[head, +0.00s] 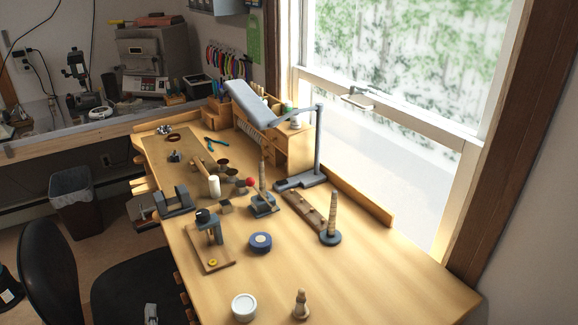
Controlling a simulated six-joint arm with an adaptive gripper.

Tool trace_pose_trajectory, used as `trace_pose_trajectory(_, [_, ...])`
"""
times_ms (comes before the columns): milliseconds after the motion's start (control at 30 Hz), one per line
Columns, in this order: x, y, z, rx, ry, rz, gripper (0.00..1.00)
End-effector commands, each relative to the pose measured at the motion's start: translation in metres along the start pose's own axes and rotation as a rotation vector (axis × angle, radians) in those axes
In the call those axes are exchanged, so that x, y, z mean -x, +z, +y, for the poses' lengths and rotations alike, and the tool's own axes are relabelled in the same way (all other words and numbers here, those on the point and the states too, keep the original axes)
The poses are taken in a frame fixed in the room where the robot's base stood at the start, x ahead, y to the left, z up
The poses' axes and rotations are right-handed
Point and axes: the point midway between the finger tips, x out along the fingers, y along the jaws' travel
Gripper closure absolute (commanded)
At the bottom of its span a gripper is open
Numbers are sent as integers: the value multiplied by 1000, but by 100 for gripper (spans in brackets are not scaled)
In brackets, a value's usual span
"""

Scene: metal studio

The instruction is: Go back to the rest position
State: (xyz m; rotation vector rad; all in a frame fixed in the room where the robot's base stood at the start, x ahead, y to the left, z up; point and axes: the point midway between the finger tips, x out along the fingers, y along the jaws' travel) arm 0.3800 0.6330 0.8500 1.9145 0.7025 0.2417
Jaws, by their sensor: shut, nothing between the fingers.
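My gripper (151,313) shows as a small grey shape at the bottom edge of the head view, left of the wooden workbench (350,275) and in front of the dark chair seat. It is shut and empty, and apart from everything on the bench. The rest of my arm is out of frame.
A ring mandrel (332,220) and a grey lamp (318,150) stand farther back. A black chair (50,270) is left. The bench's right front is clear.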

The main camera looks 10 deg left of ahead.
Motion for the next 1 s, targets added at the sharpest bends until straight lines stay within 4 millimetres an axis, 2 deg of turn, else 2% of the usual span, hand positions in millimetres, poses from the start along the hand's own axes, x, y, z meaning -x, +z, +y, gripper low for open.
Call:
trace_pose_trajectory(33, [-3, -4, 12, -48, -15, 4, 100])
trace_pose_trajectory(267, [-9, -18, 51, -261, -98, 18, 100])
trace_pose_trajectory(567, [-6, -27, 103, -511, -204, 9, 100])
trace_pose_trajectory(767, [2, -24, 140, -652, -264, -20, 100])
trace_pose_trajectory(1000, [15, -6, 186, -785, -313, -78, 100])
